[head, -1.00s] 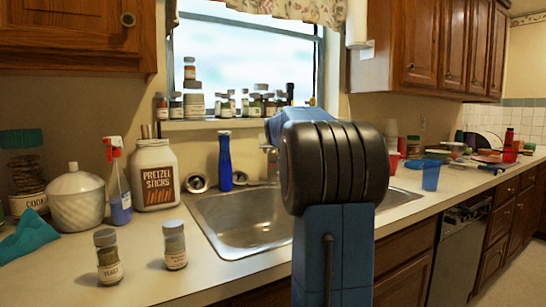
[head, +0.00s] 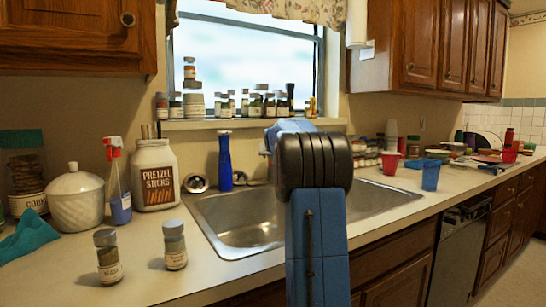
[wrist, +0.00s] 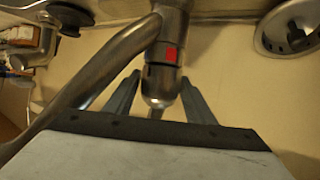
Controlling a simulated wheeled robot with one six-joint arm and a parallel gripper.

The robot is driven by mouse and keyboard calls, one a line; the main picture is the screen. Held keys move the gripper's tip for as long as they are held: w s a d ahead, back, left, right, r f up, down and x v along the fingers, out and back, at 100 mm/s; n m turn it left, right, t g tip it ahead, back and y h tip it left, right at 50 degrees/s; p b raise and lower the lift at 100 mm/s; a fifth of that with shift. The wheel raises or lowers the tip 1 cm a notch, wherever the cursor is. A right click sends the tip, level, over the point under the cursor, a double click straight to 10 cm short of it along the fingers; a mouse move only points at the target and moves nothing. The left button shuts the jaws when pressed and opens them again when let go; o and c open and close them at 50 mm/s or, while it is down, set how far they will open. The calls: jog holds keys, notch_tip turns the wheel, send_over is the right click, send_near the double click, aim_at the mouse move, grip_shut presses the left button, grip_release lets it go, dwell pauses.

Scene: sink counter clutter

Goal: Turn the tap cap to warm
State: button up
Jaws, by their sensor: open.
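The metal tap (wrist: 174,20) shows in the wrist view, with its long spout (wrist: 95,78) running to the lower left. Its rounded cap (wrist: 161,85) has a red mark on the band beside it. My gripper (wrist: 160,77) is open, one finger on each side of the cap. I cannot tell whether either finger touches it. In the head view my own arm hides the gripper and most of the tap.
The steel sink (head: 240,222) is below my arm. A blue bottle (head: 225,162) stands behind it. Red (head: 390,163) and blue cups (head: 430,177) stand right.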

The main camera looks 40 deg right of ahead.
jog(key=c, duration=0.8)
jog(key=shift+f+m+g+h, duration=0.1)
jog(key=shift+m+g+h, duration=0.2)
jog(key=shift+h, duration=0.1)
jog(key=shift+m+g+h, duration=0.6)
jog(key=shift+m+g, duration=0.1)
jog(key=shift+m, duration=0.1)
jog(key=o, duration=0.8)
jog(key=v, duration=1.7)
jog(key=shift+s+a, duration=0.15)
